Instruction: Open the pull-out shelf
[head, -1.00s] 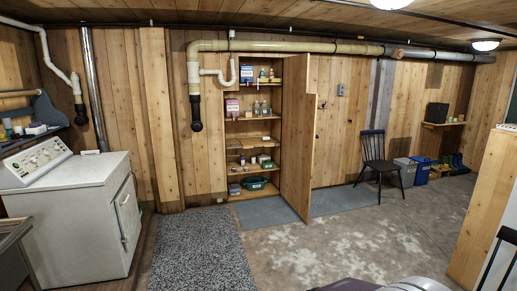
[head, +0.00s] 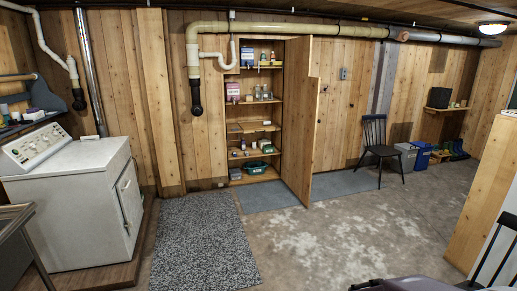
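A tall wooden cabinet (head: 283,115) stands against the back wall with its plank door (head: 301,130) swung open to the right. I cannot tell which shelf is the pull-out one, or whether any is drawn out. Neither of my grippers is in view.
A white washing machine (head: 70,205) stands at the left on a wooden platform. A grey rug (head: 205,240) lies before the cabinet. A dark chair (head: 376,145) and bins (head: 408,157) stand at the back right. The concrete floor (head: 345,230) in the middle is clear.

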